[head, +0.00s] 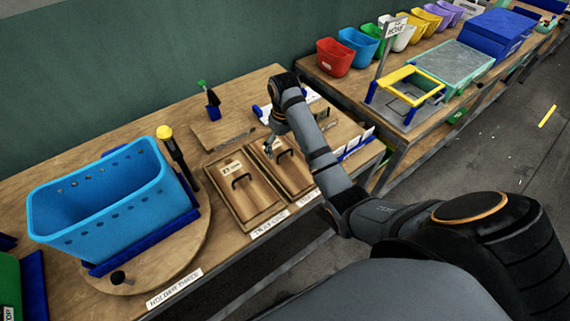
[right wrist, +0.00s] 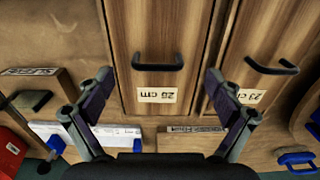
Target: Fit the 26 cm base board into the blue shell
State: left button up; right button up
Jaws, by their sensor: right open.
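The 26 cm base board (right wrist: 157,30) is a brown wooden board with a black handle (right wrist: 157,62). Its upside-down label seems to read 26 cm. In the head view the board (head: 292,175) lies flat in the right-hand slot of a wooden holder, partly hidden by my right arm. My right gripper (right wrist: 160,82) is open and empty, its fingers spread on either side of the handle; it shows in the head view (head: 270,152) over the board. The blue shell (head: 105,205), a perforated tub, stands at the left on a round wooden turntable (head: 195,245). My left gripper is not in view.
A second board (head: 243,190) with a handle, apparently marked 23, lies beside the first. A yellow-knobbed black lever (head: 166,135) stands beside the shell. Coloured bins (head: 334,57) and a yellow-topped frame (head: 411,80) occupy the far right bench.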

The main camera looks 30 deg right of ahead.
aim_at(285, 152)
jog(key=f, duration=0.2)
jog(key=f+p, duration=0.1)
jog(key=shift+w+d+f, duration=0.15)
jog(key=shift+w+f, duration=0.05)
jog(key=shift+f, duration=0.2)
jog(key=c, duration=1.3)
